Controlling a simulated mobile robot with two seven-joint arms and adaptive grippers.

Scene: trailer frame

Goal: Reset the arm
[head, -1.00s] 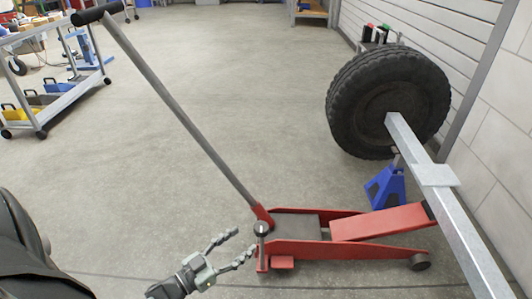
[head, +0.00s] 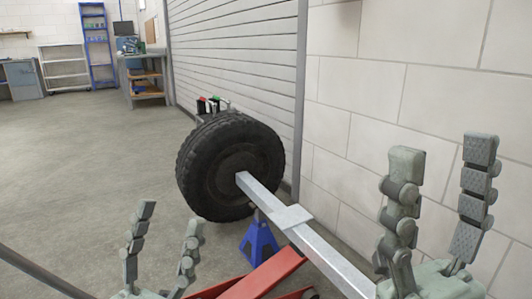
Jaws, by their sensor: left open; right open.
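My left gripper (head: 170,216) is open at the lower left, its two fingers pointing up and nothing between them. It appears in front of the red floor jack (head: 267,277), which shows only in part at the bottom edge. My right gripper (head: 443,150) is open and empty at the right, large and close to the camera, in front of the white block wall. The grey jack handle (head: 38,272) crosses the lower left corner; its ends are out of view.
The trailer beam (head: 330,258) runs from the black wheel (head: 230,165) toward the lower right, passing behind my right gripper's base. A blue stand (head: 259,240) is under it. A workbench (head: 143,83) and shelves (head: 64,68) stand far back. The floor at left is clear.

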